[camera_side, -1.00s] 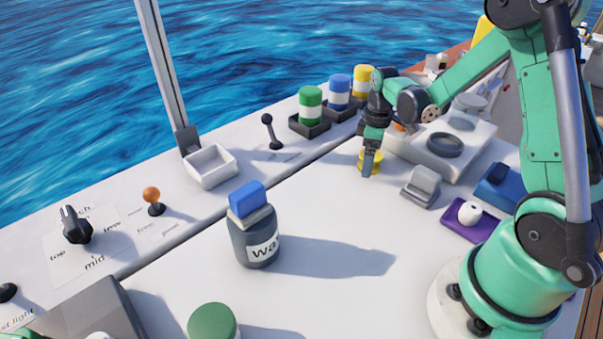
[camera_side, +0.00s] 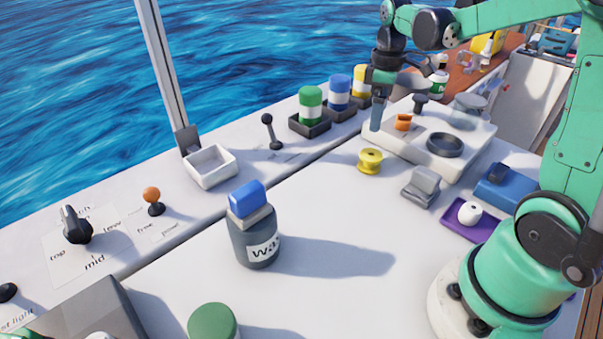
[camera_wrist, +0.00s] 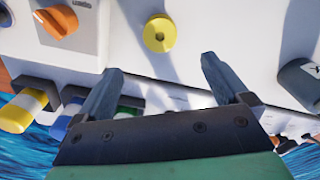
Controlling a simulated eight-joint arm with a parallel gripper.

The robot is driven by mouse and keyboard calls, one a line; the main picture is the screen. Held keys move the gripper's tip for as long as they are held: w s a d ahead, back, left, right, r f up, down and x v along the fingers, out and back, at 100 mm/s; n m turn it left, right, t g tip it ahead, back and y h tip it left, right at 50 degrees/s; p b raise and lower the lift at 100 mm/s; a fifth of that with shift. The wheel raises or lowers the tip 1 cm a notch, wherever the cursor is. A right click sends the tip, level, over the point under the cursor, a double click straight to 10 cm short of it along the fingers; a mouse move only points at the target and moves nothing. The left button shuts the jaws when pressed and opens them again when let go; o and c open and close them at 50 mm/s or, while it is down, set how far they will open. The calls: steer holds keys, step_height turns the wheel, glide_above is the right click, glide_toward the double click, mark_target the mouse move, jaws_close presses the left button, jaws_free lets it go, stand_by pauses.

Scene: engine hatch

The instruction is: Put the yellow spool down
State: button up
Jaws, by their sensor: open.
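The yellow spool (camera_side: 370,161) stands upright on the white surface, just left of the white console's front corner. It also shows in the wrist view (camera_wrist: 160,34), seen from above with its centre hole visible. My gripper (camera_side: 378,118) is above the spool and a little toward the back, apart from it. In the wrist view its two fingers (camera_wrist: 158,80) are spread wide with nothing between them, and the spool lies beyond the fingertips.
A white console (camera_side: 470,158) with an orange knob (camera_side: 403,122) and a dark round dish stands right of the spool. A grey block (camera_side: 421,187) is close by at right. Green, blue and yellow canisters stand behind. A wax jar (camera_side: 254,238) stands front left; the middle surface is clear.

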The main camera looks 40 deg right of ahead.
steer(key=s+a+r+m+t, duration=0.1)
steer(key=s+a+m+t, duration=0.1)
steer(key=a, duration=0.5)
steer(key=s+a+r+m+t, duration=0.1)
steer(key=s+a+m+t, duration=0.1)
steer(key=a+t, duration=0.3)
steer(key=a+m, duration=0.1)
steer(key=a, duration=0.2)
steer(key=shift+s, duration=0.25)
steer(key=shift+r, duration=0.1)
stand_by(0.4)
